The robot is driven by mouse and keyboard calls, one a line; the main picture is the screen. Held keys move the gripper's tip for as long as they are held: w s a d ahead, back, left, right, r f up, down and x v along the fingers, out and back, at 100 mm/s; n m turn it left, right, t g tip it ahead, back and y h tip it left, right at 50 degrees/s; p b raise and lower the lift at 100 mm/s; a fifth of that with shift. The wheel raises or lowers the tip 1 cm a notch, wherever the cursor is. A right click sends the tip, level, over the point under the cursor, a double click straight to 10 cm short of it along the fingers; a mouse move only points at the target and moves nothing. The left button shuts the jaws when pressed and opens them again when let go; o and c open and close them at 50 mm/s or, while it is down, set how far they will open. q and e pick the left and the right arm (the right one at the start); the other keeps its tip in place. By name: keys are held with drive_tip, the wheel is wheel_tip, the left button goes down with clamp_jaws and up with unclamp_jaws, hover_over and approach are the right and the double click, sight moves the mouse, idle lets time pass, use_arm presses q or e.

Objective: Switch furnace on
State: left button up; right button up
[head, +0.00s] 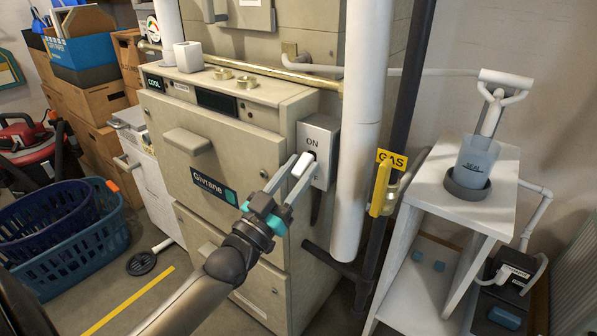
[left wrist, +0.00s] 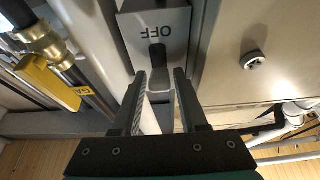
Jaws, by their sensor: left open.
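The furnace (head: 215,150) is a beige cabinet with a "Givrane" plate. A grey switch box (head: 320,130) with ON above and OFF below is on its right side. The switch box also shows in the left wrist view (left wrist: 181,24), with OFF upside down above a dark slot. A pale switch lever (head: 302,165) sticks out just below the ON label. My left gripper (head: 290,180) is open in front of the box, its fingers on either side of the lever. In the left wrist view, the gripper (left wrist: 160,95) partly hides the lever. Contact cannot be told. My right gripper is out of view.
A white vertical pipe (head: 361,130) stands close to the right of the switch box. A yellow gas valve handle (head: 380,187) and a white stand (head: 420,200) are farther right. Blue baskets (head: 75,245) sit on the floor at the left.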

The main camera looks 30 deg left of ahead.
use_arm(q)
clamp_jaws()
idle(0.6)
